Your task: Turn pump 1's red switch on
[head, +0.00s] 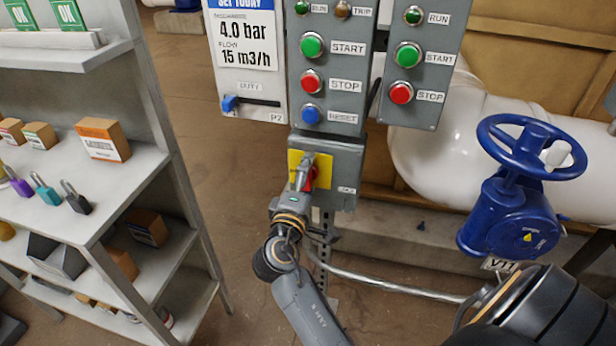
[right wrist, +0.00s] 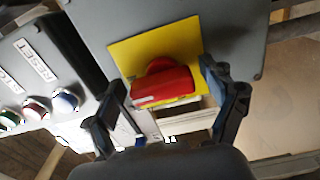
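The red switch (head: 312,179) sits on a yellow plate (head: 295,160) on the small grey box (head: 346,160) below the panel with START, STOP and RESET buttons. In the right wrist view the red switch (right wrist: 164,86) shows large on its yellow plate (right wrist: 125,58). I cannot read a pump number on its box. My right gripper (head: 304,174) is at the switch and partly covers it. In the right wrist view its fingers are spread on either side of the red knob (right wrist: 162,78); I cannot tell whether they touch it. My left gripper is not in view.
A second START and STOP panel (head: 420,60) hangs to the right. A P2 board with a blue slider (head: 230,104) is at the left. A blue valve wheel (head: 531,147) stands right, a shelf (head: 135,165) with padlocks and boxes left.

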